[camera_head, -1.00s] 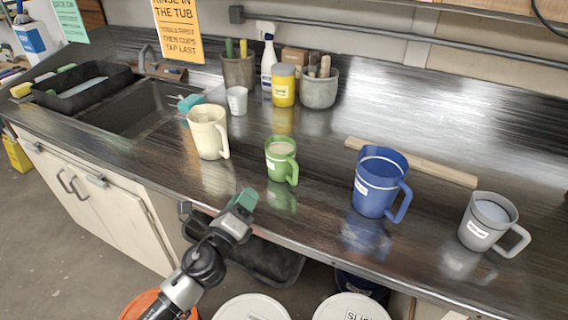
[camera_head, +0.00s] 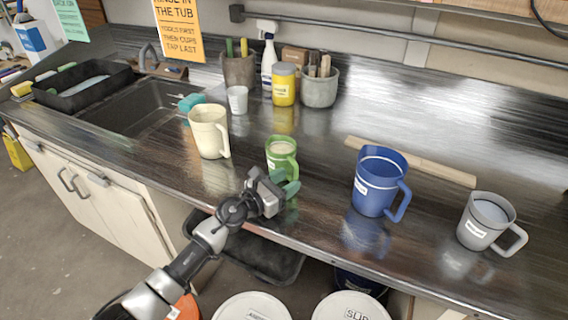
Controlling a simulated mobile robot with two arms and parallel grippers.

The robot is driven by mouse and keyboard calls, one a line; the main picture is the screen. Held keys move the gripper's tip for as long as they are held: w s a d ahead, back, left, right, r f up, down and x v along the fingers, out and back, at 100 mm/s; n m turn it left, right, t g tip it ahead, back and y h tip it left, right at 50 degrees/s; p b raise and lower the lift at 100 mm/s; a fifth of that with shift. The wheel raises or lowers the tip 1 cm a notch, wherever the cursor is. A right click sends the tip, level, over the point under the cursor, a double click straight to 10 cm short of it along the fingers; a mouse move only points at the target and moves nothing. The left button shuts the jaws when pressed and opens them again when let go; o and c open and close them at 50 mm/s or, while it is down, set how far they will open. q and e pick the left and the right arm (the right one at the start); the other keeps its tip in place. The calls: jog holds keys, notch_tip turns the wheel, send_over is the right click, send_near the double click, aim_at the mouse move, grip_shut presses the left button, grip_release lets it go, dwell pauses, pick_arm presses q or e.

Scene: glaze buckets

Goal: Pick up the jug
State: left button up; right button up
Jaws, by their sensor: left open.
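Several jugs with handles stand upright on the dark counter (camera_head: 330,165). A cream jug (camera_head: 207,135) is at the left and a small green jug (camera_head: 279,152) stands to its right. A blue jug (camera_head: 374,185) is right of centre. My right gripper is out of view.
At the back stand a grey crock (camera_head: 320,90), a yellow jar (camera_head: 284,88), a spray bottle (camera_head: 268,62) and a white cup (camera_head: 237,99). A sink (camera_head: 140,108) is at the left. Lidded buckets (camera_head: 350,308) are below the counter.

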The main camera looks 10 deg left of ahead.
aim_at(296, 175)
pick_arm(q)
jog(key=x, duration=0.3)
jog(key=shift+w+d, duration=0.2)
jog(key=shift+w, duration=0.15)
jog(key=shift+s+a+r, duration=0.1)
grip_shut()
